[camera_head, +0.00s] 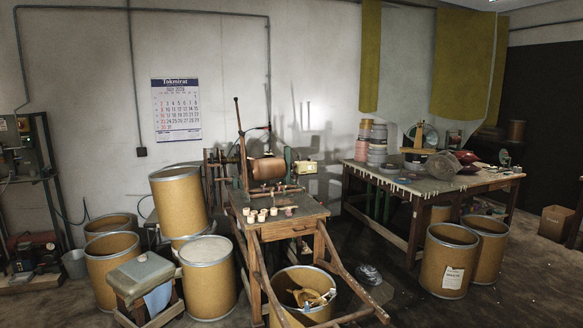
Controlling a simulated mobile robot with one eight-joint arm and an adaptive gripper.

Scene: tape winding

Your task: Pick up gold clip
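I cannot make out a gold clip in this view; small items at this distance are too small to tell. Several small pale, spool-like pieces (262,214) stand on the front of the wooden winding bench (300,226). Small objects also lie on the long worktable (433,186) at the right, too small to name. My gripper and arm are not in view.
A copper-coloured roll (267,169) sits on the winding machine behind the bench. Tall tan drums (112,270) crowd the left, with a stool (140,276) among them. An open drum (303,292) stands under the bench's slanted rails. Two drums (446,262) front the worktable. Floor (520,285) at right is clear.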

